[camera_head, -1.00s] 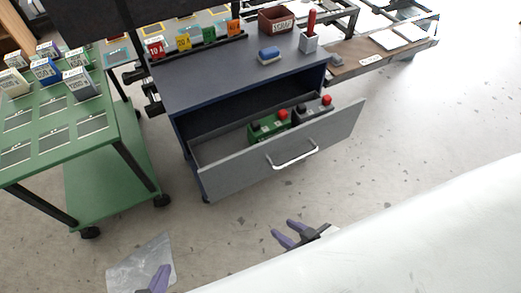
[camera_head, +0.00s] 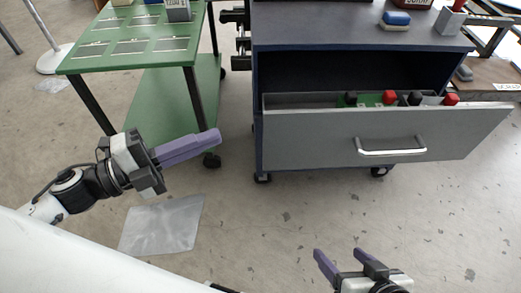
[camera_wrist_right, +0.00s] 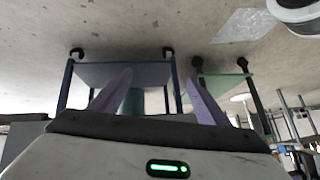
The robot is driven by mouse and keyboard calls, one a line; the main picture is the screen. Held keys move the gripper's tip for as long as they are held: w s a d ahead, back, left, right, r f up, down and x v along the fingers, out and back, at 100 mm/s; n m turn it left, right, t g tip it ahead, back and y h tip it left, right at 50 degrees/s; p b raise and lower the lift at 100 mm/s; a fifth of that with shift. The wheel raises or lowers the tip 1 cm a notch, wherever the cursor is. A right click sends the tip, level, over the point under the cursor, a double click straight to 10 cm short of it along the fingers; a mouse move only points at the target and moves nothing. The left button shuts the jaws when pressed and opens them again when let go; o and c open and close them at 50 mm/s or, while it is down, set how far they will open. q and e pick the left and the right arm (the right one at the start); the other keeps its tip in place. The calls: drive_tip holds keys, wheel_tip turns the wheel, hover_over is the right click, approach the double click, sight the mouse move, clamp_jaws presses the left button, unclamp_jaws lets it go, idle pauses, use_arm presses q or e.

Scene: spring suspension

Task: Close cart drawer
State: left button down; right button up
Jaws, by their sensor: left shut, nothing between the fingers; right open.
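The cart (camera_head: 320,50) is dark blue with a grey top. Its grey drawer (camera_head: 300,140) is pulled out toward me, with a silver bar handle (camera_head: 391,150) on its front. Green and dark items with red knobs (camera_head: 370,99) stand inside the drawer. My left gripper (camera_head: 218,140) is shut and empty, left of the drawer and apart from it. My right gripper (camera_head: 342,254) is open and empty, above the floor in front of and below the drawer, not touching it. Its purple fingers also show in the right wrist view (camera_wrist_right: 160,95).
A green cart (camera_head: 150,85) stands at the left, close to the blue cart. A clear sheet (camera_head: 162,225) lies on the floor beneath my left gripper. A blue-and-white block (camera_head: 395,20) sits on the cart top. The floor before the drawer is clear.

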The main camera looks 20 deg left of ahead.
use_arm(q)
drive_tip(key=w+d+m+g+h+b, duration=0.1)
drive_tip(key=w+d+m+g+b, duration=0.1)
drive_tip(key=w+d, duration=0.5)
drive_tip(key=shift+w+d+f+m+h+b, duration=0.3)
drive_tip(key=shift+d+f+m+b, duration=0.1)
drive_tip(key=shift+d+m+b, duration=0.45)
use_arm(e)
drive_tip(key=shift+w+a+r+t+y, duration=0.1)
drive_tip(key=shift+w+a+t+y, duration=0.15)
drive_tip(key=shift+a, duration=0.3)
drive_tip(key=shift+w+a+r+t+y, duration=0.1)
drive_tip(key=shift+a+y, duration=0.25)
drive_tip(key=shift+a, duration=0.15)
drive_tip(key=shift+s+f, duration=0.1)
